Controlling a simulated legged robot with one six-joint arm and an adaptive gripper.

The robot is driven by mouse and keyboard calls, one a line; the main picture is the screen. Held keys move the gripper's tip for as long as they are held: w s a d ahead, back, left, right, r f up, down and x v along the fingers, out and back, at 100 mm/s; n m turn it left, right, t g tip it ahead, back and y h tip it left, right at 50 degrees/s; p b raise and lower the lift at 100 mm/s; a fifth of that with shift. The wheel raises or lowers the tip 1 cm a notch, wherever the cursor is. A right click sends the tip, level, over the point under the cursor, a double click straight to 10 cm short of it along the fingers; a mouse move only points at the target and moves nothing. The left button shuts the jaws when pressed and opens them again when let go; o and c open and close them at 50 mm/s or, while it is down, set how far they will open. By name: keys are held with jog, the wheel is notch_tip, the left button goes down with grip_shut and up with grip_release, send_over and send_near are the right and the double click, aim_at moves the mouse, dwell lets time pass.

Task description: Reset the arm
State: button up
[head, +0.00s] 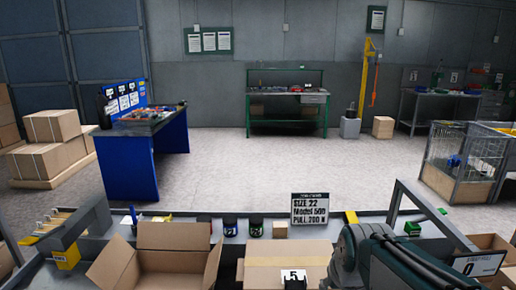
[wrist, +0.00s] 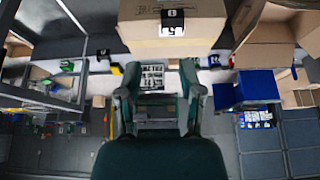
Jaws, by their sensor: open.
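In the wrist view my gripper (wrist: 160,78) is open. Its two dark green fingers stand apart with nothing held between them. The wrist picture is upside down, and the sign shows beyond the gap between the fingers. In the head view my arm (head: 385,262) is folded low at the bottom right, over the near bench. I cannot make out the fingertips in the head view.
A closed carton (head: 285,262) with a "5" tag and an open carton (head: 160,255) stand in front. A blue bench (head: 140,160) is at left; the mid floor is clear.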

jog(key=s, duration=1.3)
jog(key=shift+s+r, duration=0.4)
